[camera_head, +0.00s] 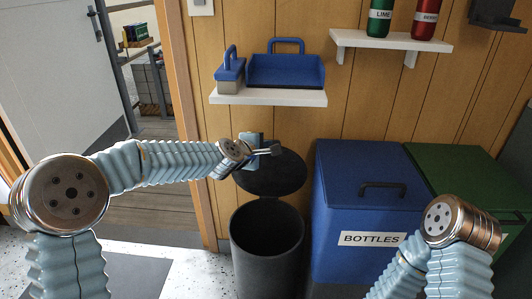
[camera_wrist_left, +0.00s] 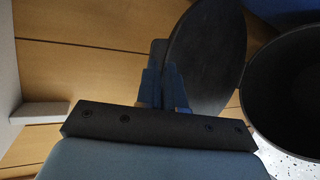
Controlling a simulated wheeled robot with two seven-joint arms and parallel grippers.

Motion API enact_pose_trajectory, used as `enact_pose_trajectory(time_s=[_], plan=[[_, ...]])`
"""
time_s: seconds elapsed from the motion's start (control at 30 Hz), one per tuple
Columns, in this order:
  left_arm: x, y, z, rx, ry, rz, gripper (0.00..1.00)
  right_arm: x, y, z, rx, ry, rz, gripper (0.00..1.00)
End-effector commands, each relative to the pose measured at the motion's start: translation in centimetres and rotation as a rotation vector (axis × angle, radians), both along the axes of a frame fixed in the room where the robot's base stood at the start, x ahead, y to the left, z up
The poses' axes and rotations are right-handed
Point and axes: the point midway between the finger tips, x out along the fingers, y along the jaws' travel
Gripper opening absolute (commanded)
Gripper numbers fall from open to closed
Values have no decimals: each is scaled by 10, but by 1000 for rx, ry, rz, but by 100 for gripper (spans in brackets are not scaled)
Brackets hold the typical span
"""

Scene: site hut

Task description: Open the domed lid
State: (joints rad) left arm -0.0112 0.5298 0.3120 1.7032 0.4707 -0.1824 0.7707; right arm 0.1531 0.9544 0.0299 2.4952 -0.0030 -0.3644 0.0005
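The domed lid (camera_head: 272,178) is a dark round disc, tipped up at the back of a round dark bin (camera_head: 267,245). The bin's mouth is uncovered. My left gripper (camera_head: 270,150) is at the lid's upper edge, with its fingers close together and nothing visible held between them. In the left wrist view, the lid (camera_wrist_left: 207,55) stands right beside the fingers (camera_wrist_left: 160,85), and the bin's open mouth (camera_wrist_left: 290,95) is at the right. I cannot tell whether the fingers touch the lid. My right gripper is out of view; only part of that arm shows.
A blue bin marked BOTTLES (camera_head: 335,215) stands right of the round bin, with a green bin (camera_head: 465,170) beyond. A doorway is at the left. Another shelf (camera_head: 390,41) holds bottles.

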Motion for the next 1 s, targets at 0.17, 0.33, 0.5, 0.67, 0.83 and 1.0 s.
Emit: enact_pose_trajectory(time_s=[0.17, 0.33, 0.5, 0.67, 0.83, 1.0], plan=[[0, 0, -1, 0, 0, 0, 31, -2, 0, -1, 0, 4, 1, 43], [-1, 0, -2, 0, 1, 0, 31, -2, 0, -1, 0, 4, 1, 43], [-5, 2, 0, 0, 1, 0, 31, -2, 0, -3, -1, 3, 0, 43], [-29, 14, 8, 2, 0, 1, 31, -2, -1, -11, 0, 4, -1, 43], [-65, 31, 24, 0, -3, 3, 31, -1, -2, -21, -4, 2, -5, 43], [-97, 44, 37, 1, -2, 3, 31, 0, -5, -28, -8, 0, -9, 43]])
